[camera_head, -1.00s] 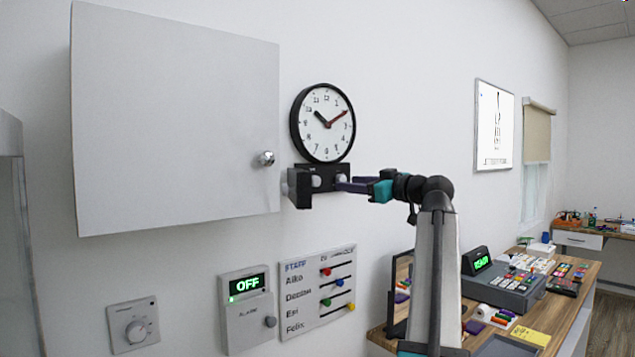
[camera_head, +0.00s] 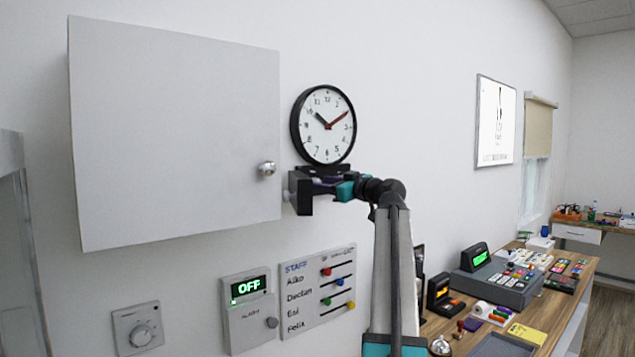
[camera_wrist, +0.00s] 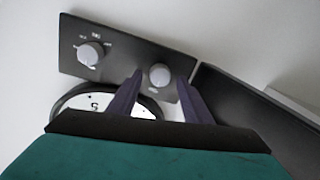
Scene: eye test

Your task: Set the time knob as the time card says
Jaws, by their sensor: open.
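A round black-rimmed wall clock (camera_head: 324,143) shows about ten past ten. Under it sits a black box (camera_head: 302,198) with two pale round knobs. In the wrist view the left knob (camera_wrist: 91,53) has small labels around it, too small to read. The right knob (camera_wrist: 160,75) has a label below it, also unreadable; I cannot tell which is the time knob. My gripper (camera_head: 322,187) is at the box. In the wrist view my gripper (camera_wrist: 160,80) is open, one finger on each side of the right knob; contact is unclear. I cannot pick out a time card.
A white cabinet (camera_head: 175,130) with a round handle juts out left of the clock. Below are a dial (camera_head: 138,328), an alarm panel (camera_head: 249,312) reading OFF and a staff board (camera_head: 318,292) with sliders. A cluttered desk with a yellow note (camera_head: 528,333) is at the right.

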